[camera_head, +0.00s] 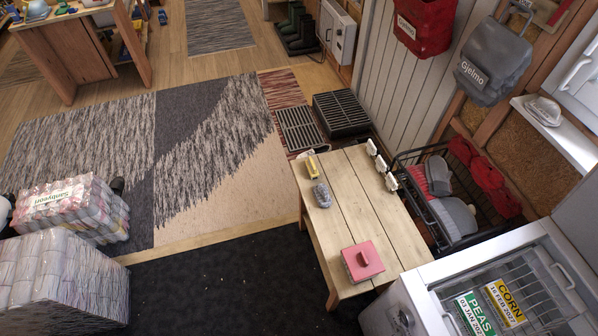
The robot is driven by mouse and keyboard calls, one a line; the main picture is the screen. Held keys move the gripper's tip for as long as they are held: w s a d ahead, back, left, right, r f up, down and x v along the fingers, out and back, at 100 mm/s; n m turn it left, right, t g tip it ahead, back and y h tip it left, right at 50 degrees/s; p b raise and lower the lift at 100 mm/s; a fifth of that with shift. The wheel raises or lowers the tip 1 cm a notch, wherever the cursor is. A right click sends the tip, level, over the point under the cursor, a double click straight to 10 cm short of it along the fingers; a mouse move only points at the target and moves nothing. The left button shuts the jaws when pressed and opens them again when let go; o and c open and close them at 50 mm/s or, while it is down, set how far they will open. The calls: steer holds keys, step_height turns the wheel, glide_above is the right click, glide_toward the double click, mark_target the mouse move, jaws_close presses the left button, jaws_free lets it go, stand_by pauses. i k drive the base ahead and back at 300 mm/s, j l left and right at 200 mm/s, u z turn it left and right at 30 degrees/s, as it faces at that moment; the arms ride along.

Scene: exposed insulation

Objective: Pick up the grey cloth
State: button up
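A small crumpled grey item (322,195), which looks like the grey cloth, lies on a light wooden table (345,225) right of centre. It sits near the table's left edge. A small yellow block-like item (312,166) lies just behind it, and a pink square box with a knob on its lid (362,261) stands nearer the front. My gripper cannot be made out in this view.
White clips or holders (381,164) stand along the table's right edge. A black wire basket (440,200) with shoes and an open-topped freezer (500,290) are to the right. Wrapped bundles (65,275) stand at left. Dark floor (230,285) left of the table is clear.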

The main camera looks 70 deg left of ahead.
mark_target(320, 192)
steer(key=u, duration=2.35)
steer(key=z, duration=3.35)
steer(key=u, duration=3.3)
